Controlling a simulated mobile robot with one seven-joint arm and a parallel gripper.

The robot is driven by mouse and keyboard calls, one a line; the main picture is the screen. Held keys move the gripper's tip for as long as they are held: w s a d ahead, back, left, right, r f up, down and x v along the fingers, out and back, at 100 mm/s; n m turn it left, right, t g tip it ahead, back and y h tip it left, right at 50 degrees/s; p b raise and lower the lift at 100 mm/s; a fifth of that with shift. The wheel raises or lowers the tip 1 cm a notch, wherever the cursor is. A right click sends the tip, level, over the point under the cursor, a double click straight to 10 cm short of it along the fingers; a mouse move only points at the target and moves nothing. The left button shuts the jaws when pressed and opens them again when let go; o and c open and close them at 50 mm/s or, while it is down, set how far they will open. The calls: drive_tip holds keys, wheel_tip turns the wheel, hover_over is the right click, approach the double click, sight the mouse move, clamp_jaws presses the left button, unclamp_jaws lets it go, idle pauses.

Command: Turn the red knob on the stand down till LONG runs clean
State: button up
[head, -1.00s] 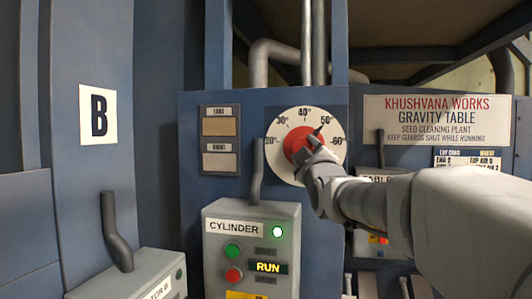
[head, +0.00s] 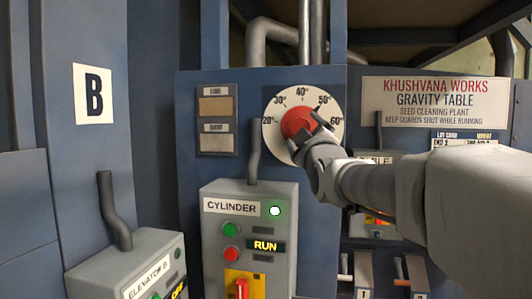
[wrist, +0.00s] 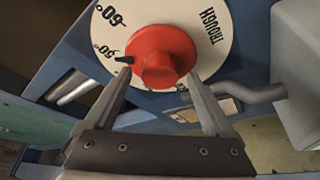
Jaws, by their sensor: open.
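The red knob (head: 296,123) sits at the centre of a white dial (head: 272,146) marked from 20° to 60° on the blue stand. In the wrist view the red knob (wrist: 160,58) has a dark pointer close to the 50° mark. My gripper (head: 312,135) is at the knob's lower right. In the wrist view my gripper (wrist: 158,80) is open, its fingertips apart on either side of the knob's near edge. Whether they touch it is unclear. Two sample windows left of the dial, upper (head: 215,105) and lower (head: 215,143), look tan; their small labels are blurred.
A grey CYLINDER box (head: 215,265) with a lit RUN display stands below the dial, its bent conduit (head: 254,150) rising close to the dial. An elevator B box (head: 130,265) is at lower left.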

drive_tip(key=b+v, duration=0.3)
drive_tip(key=v, duration=1.2)
drive_tip(key=shift+s, duration=0.25)
drive_tip(key=shift+f, duration=0.2)
drive_tip(key=s+f+m+g, duration=0.3)
drive_tip(key=f+g, duration=0.1)
drive_tip(key=f, duration=0.6)
drive_tip(key=s+f+m+g, duration=0.3)
drive_tip(key=s+f+g, duration=0.15)
drive_tip(key=f, duration=0.55)
drive_tip(key=s+f+m+g, duration=0.4)
drive_tip(key=s+f+g, duration=0.2)
drive_tip(key=s+f, duration=0.5)
drive_tip(key=shift+f+g, duration=0.35)
drive_tip(key=shift+f, duration=0.4)
drive_tip(key=shift+a, duration=0.1)
